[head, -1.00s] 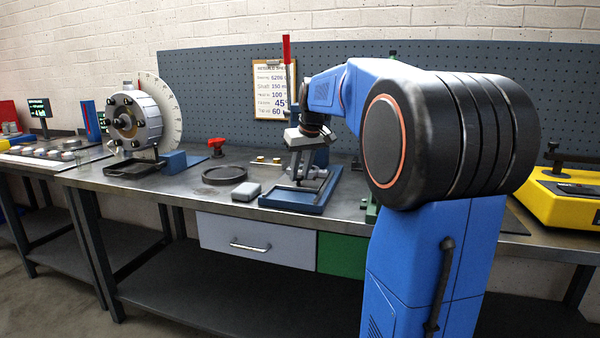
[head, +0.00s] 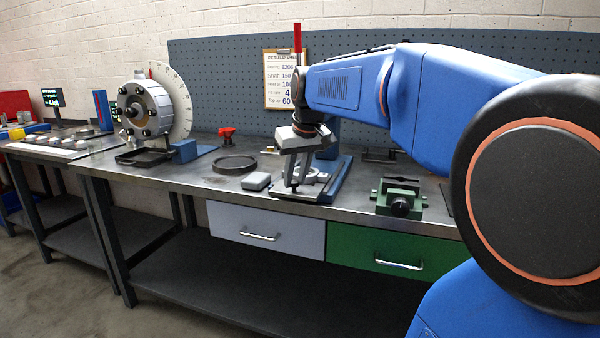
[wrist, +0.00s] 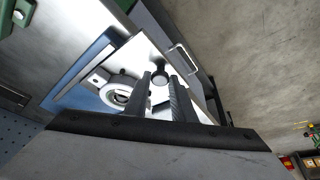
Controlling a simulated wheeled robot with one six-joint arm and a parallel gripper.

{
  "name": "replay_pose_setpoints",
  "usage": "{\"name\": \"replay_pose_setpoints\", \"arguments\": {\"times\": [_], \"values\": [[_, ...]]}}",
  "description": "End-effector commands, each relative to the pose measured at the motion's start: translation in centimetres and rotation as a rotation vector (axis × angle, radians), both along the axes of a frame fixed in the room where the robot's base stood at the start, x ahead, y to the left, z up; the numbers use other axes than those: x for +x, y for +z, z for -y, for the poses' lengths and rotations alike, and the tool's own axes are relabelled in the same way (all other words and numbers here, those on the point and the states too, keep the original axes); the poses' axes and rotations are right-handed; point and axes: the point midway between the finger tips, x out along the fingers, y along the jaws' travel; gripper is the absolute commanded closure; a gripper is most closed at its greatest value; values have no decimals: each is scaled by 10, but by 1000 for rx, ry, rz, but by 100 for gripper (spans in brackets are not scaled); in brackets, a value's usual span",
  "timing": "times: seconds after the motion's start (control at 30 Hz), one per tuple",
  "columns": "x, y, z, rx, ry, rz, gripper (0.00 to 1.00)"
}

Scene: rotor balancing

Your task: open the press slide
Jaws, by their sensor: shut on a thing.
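The press has a blue base (head: 338,178) on the main bench, with a red-topped handle (head: 297,38) rising behind it. Its pale slide plate (head: 283,192) reaches out of the base toward the bench's front edge. A light ring-shaped part (head: 306,174) sits on it. The plate (wrist: 150,52) and ring (wrist: 118,92) also show in the wrist view. My gripper (head: 296,187) points down over the plate's front part. In the wrist view, my gripper (wrist: 162,88) has its fingers around a dark round knob (wrist: 160,74) on the plate; their contact is partly hidden.
A grey block (head: 256,181) and a dark round tray (head: 235,165) lie left of the press. A green vise (head: 399,197) stands right. A grey drawer (head: 268,231) and a green drawer (head: 400,251) are closed below. The floor in front is clear.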

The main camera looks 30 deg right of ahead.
Motion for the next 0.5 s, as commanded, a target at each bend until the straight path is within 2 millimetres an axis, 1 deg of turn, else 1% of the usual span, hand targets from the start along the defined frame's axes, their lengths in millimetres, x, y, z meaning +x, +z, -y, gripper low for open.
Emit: {"name": "replay_pose_setpoints", "arguments": {"times": [0.3, 0.33, 0.37, 0.4, 0.5], "values": [[0, 1, 0, -1, -1, 3, 100], [0, 1, 0, -1, -1, 3, 70], [0, 1, 0, -1, -1, 3, 63], [0, 1, 0, -1, 0, 3, 58], [0, 1, 0, -1, 0, 2, 58]]}}
